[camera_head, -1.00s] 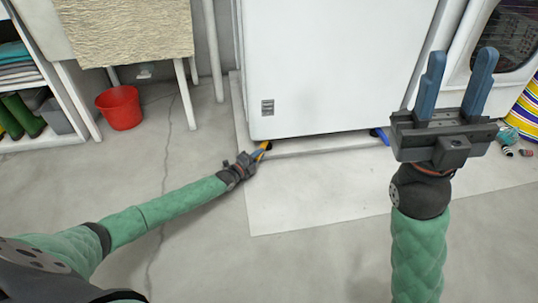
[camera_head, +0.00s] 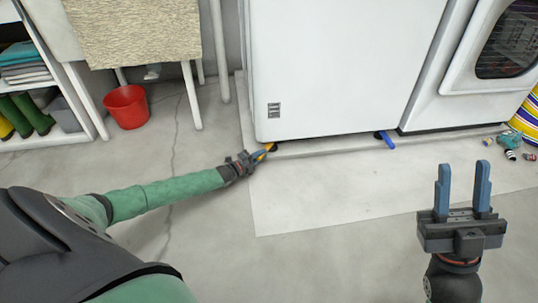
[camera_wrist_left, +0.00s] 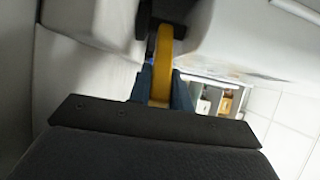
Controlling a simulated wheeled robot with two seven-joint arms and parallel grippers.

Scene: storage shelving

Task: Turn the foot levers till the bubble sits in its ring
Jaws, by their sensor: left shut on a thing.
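A white appliance (camera_head: 340,65) stands on a low pale slab. A yellow foot lever (camera_head: 265,152) sticks out under its front left corner. My left gripper (camera_head: 258,156) is shut on the yellow lever; the left wrist view shows the lever (camera_wrist_left: 161,60) between its blue fingers (camera_wrist_left: 160,90). A blue foot lever (camera_head: 386,140) sticks out under the front right corner, with nothing touching it. My right gripper (camera_head: 463,192) is open and empty, fingers up, at the lower right, apart from both levers. I see no bubble or ring in these frames.
A second white machine with a round dark door (camera_head: 508,40) stands on the right. A red bucket (camera_head: 126,106), a table and a shelf with boots (camera_head: 30,116) are at the left. The floor in front is clear.

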